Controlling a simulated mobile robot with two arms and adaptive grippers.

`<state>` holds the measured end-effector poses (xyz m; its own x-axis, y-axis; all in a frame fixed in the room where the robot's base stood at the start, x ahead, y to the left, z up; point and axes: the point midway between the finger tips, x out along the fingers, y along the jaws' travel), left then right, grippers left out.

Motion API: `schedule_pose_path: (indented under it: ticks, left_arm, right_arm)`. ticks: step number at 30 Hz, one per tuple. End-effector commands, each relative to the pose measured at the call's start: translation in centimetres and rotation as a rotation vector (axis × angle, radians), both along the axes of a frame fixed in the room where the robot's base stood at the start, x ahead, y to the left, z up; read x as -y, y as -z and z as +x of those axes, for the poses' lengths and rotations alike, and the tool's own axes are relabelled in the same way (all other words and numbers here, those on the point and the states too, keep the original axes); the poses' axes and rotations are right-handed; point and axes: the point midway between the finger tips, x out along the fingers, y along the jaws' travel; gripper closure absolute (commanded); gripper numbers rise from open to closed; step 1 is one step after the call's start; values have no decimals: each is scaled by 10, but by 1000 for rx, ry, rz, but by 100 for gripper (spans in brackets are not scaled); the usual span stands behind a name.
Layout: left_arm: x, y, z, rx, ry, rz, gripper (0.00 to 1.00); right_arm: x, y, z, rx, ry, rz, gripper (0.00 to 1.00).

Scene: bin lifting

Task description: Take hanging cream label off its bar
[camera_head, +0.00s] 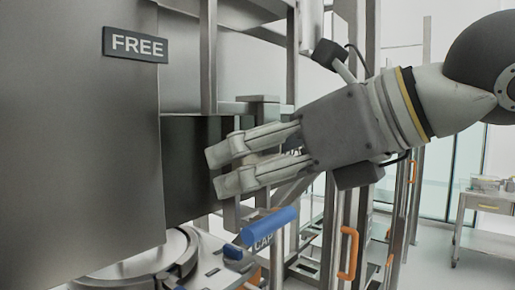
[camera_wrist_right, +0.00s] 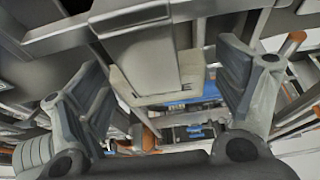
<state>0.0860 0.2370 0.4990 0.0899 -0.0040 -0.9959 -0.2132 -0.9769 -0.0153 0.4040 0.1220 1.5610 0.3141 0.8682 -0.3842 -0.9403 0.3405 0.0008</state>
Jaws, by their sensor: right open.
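A cream plate with dark lettering along its lower edge, which looks like the label (camera_wrist_right: 192,68), shows between my fingers in the right wrist view. A grey metal piece (camera_wrist_right: 145,45) covers part of it, so most of the lettering is hidden. I cannot tell whether this piece is the bar. My right gripper (camera_head: 222,170) is open and reaches left in front of a dark recess in the head view. In the wrist view its two fingers (camera_wrist_right: 165,88) stand apart on either side of the plate, with no clear contact. I cannot clearly make out the label in the head view. My left gripper is not in view.
A large grey panel (camera_head: 85,150) with a dark FREE sign (camera_head: 135,45) stands at left. Below my gripper are a blue handle (camera_head: 270,225) and a round metal rim (camera_head: 165,262). An orange handle (camera_head: 348,253) and metal posts stand nearby. A cart (camera_head: 487,200) is at far right.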

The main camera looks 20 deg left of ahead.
Motion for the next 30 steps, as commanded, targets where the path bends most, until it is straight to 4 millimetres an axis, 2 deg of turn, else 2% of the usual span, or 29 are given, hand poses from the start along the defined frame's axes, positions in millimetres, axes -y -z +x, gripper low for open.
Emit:
schedule_pose_path:
  ticks: [2,13,23,30]
  left_arm:
    - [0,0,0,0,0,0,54]
    - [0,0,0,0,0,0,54]
    - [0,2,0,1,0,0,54]
    - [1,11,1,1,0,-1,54]
  right_arm:
    - [0,0,0,0,0,0,12]
    - [1,0,0,0,0,0,57]
    - [1,-1,0,0,0,1,57]
    - [0,-14,0,1,2,2,57]
